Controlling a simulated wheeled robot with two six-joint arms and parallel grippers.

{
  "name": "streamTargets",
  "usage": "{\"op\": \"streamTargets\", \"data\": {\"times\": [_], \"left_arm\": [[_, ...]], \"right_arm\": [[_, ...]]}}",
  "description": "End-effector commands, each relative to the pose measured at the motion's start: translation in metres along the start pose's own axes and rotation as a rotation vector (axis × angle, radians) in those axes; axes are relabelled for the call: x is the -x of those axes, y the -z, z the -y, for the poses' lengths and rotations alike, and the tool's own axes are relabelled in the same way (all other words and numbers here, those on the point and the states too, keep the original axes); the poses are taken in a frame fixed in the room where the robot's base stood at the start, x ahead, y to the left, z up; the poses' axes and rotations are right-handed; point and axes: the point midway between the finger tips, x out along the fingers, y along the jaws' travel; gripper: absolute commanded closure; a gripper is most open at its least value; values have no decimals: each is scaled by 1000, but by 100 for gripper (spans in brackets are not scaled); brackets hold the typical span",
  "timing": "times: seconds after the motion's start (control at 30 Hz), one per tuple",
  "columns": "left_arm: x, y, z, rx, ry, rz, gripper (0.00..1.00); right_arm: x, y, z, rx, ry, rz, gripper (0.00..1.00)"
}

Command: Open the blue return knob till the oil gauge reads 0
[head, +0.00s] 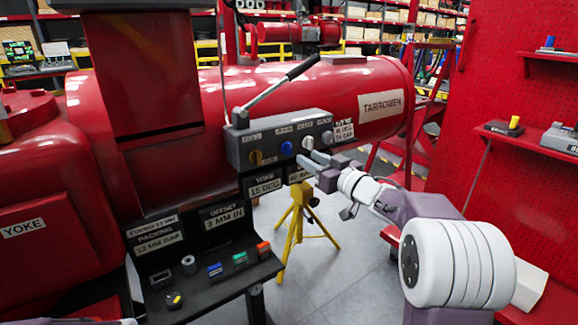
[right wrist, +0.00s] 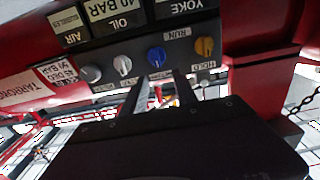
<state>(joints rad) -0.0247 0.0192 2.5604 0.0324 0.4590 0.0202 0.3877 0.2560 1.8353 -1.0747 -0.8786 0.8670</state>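The blue knob (head: 287,147) is on the front of a grey control box (head: 240,150), between a yellow knob (head: 255,157) and a pale grey knob (head: 308,142). My right gripper (head: 312,161) is just in front of the box, below and right of the blue knob. In the right wrist view, its two fingers (right wrist: 161,82) are apart with nothing between them, and the blue knob (right wrist: 156,56) is beyond their tips, apparently untouched. The oil readout (right wrist: 118,16) appears upside down and reads 40 BAR. In the head view my gripper partly hides it.
A black lever (head: 290,80) rises from the control box. A yellow tripod (head: 297,222) stands below. A dark shelf (head: 205,298) at lower left holds small coloured items. A red pegboard wall (head: 510,200) is at right, with open floor between.

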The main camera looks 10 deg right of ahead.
Motion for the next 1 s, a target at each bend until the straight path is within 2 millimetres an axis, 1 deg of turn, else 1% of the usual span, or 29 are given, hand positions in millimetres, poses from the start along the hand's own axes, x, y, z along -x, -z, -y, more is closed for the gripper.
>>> {"op": "streamTargets", "data": {"times": [0.03, 0.17, 0.23, 0.37, 0.5, 0.6, 0.7, 0.8, 1.0], "left_arm": [[-6, 0, 0, 0, 0, -1, 64], [-3, 0, 0, 0, 0, -1, 64], [-5, 0, 0, 0, 0, -1, 64], [-11, -1, 0, 0, 0, -1, 64], [-16, -1, 0, 0, 0, -1, 64], [-17, -2, 0, 0, 0, -1, 64], [-17, -2, 0, 0, 0, -1, 64], [-18, -2, 0, 0, 0, -1, 64], [-17, -2, 0, 0, 0, -1, 64]], "right_arm": [[1, -6, -3, 0, -6, 0, 65], [1, -3, -3, 0, -8, 0, 65], [-5, -4, -3, 0, -7, 0, 65], [-30, -6, -3, 1, -4, 0, 65], [-60, -5, -3, -1, -5, 0, 65], [-76, -4, -3, 0, -6, 1, 65], [-85, -4, -4, -1, -7, 0, 65], [-89, -3, -4, -2, -7, 0, 65], [-89, -3, -4, -1, -8, 0, 65]]}}
